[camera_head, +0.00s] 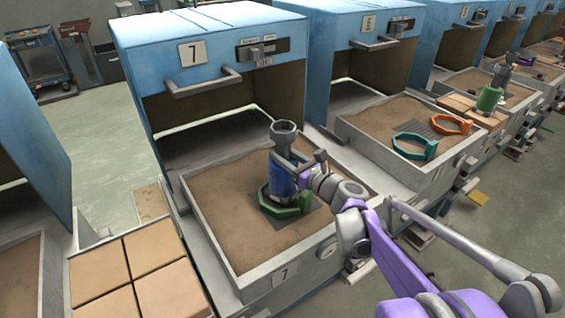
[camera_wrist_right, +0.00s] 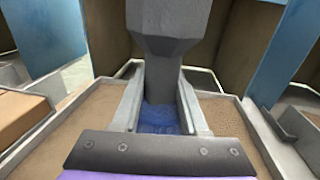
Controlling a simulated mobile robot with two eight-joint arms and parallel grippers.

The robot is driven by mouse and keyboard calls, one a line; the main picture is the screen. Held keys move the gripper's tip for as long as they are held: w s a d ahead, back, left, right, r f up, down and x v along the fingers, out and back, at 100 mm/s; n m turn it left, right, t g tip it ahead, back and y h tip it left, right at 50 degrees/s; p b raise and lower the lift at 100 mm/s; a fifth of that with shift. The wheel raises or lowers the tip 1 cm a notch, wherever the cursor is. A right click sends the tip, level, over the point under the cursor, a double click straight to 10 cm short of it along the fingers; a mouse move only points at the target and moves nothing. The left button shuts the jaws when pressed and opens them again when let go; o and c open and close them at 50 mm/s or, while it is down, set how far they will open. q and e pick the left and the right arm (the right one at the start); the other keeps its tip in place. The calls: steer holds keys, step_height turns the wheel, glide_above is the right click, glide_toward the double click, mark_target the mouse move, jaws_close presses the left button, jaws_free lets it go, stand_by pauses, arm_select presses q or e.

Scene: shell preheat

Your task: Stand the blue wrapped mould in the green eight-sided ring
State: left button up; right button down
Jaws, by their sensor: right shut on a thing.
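The blue wrapped mould (camera_head: 282,183) is upright, with a dark grey funnel-shaped top, over the sand bed of station 7. In the right wrist view its blue wrap (camera_wrist_right: 158,118) shows low between the fingers, with the grey neck above. My right gripper (camera_head: 291,170) is shut on the mould from the right side. The green eight-sided ring (camera_head: 267,206) lies on a dark grate in the sand, around or just below the mould's foot. The mould hides part of the ring, and I cannot tell whether its foot touches down. My left gripper is not in view.
A blue open-fronted oven (camera_head: 155,60) marked 7 stands behind the sand bed (camera_head: 222,238). The neighbouring bed at the right holds a teal ring (camera_head: 428,151) and an orange ring (camera_head: 464,127). Tan blocks (camera_head: 98,270) lie at the lower left. Bare sand surrounds the grate.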

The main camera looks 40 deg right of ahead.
steer(key=shift+w+f, duration=0.1)
steer(key=shift+f, duration=0.75)
steer(key=shift+f+b, duration=0.3)
steer(key=shift+f, duration=0.05)
steer(key=shift+c, duration=2.2)
jaws_free()
steer(key=shift+r, duration=0.3)
steer(key=s+p, duration=0.2)
steer(key=s, duration=1)
